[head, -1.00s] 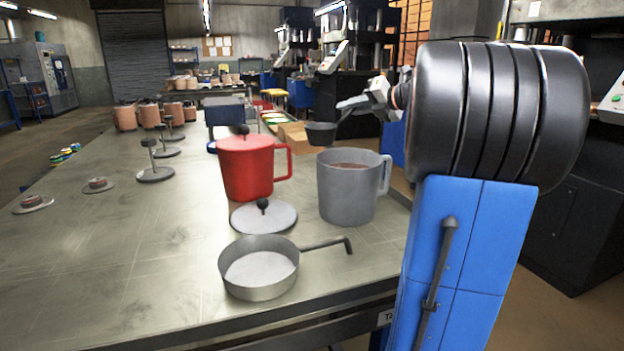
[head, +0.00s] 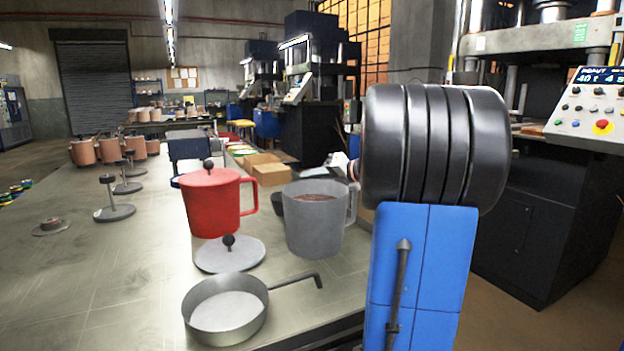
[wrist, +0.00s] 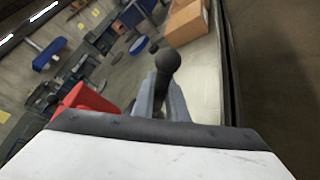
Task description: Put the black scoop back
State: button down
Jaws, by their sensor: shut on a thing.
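The black scoop (head: 277,203) shows as a dark cup edge low behind the left side of the grey mug (head: 313,222), which hides most of it. I cannot tell whether it touches the table. In the wrist view my gripper (wrist: 164,104) is shut on the scoop's dark handle, and the scoop's dark rounded part (wrist: 167,62) shows beyond the fingers. In the head view my gripper's fingers are hidden behind the grey mug and my arm. The grey mug holds brownish material.
A red lidded mug (head: 211,203) stands left of the grey mug. A grey lid with a black knob (head: 230,254) and a shallow pan (head: 226,308) lie in front. Cardboard boxes (head: 270,174) are behind.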

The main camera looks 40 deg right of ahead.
jog(key=shift+f, duration=0.3)
jog(key=c, duration=1.8)
grip_release()
jog(key=shift+o, duration=0.2)
jog(key=shift+r, duration=0.1)
jog(key=v, duration=1.2)
jog(key=shift+s, duration=0.15)
